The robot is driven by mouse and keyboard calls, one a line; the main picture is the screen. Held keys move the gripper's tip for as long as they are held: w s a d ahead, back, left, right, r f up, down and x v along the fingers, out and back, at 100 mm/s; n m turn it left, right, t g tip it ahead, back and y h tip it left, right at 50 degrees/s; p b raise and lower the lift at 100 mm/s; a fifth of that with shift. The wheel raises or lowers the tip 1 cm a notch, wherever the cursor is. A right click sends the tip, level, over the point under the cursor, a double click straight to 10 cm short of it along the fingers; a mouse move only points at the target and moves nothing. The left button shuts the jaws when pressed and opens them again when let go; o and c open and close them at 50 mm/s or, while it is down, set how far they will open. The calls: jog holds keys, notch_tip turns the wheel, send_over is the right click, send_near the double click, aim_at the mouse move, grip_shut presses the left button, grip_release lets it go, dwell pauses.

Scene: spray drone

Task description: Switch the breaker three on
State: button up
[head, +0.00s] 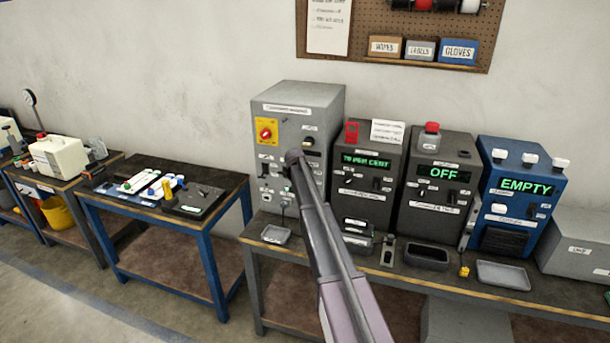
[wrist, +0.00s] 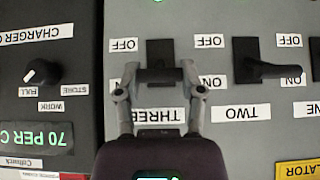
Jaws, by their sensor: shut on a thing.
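The grey breaker cabinet (head: 278,125) stands at the left end of the right bench. In the wrist view, which is upside down, breaker three (wrist: 160,48) has a dark slot between OFF and ON labels, with the THREE label below it in the picture. My gripper (wrist: 160,78) is shut on its lever, one finger on each side. The lever is at the ON-label end of the slot. Breaker two's lever (wrist: 272,70) is just to the right, also near its ON label. In the head view my arm covers the gripper and the breakers.
A charger panel (wrist: 45,70) with a knob and a green "70 PER C" readout is left of the breakers in the wrist view. In the head view, a dark OFF unit (head: 440,200) and a blue EMPTY unit (head: 515,200) stand to the right. Trays (head: 503,275) lie in front.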

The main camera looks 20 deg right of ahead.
dwell(0.4)
jog(key=o, duration=1.2)
jog(key=shift+c, duration=0.2)
jog(key=shift+f+b, duration=0.25)
jog(key=shift+b, duration=0.2)
jog(key=shift+s+a+f+t+h+b, duration=0.15)
jog(key=shift+f+t+h+b, duration=0.25)
jog(key=shift+b, duration=0.5)
notch_tip(320, 180, down, 2)
jog(key=t+h+b, duration=0.1)
jog(key=t+b, duration=0.1)
jog(key=b, duration=0.3)
jog(key=t+h+b, duration=0.2)
jog(key=t+b, duration=0.1)
jog(key=b, duration=0.3)
jog(key=shift+s+f+h+b, duration=0.1)
jog(key=shift+f+h+b, duration=0.05)
jog(key=shift+h+b, duration=0.15)
jog(key=t+b, duration=0.1)
jog(key=b, duration=0.1)
jog(key=f+t+h+b, duration=0.1)
jog(key=b, duration=0.1)
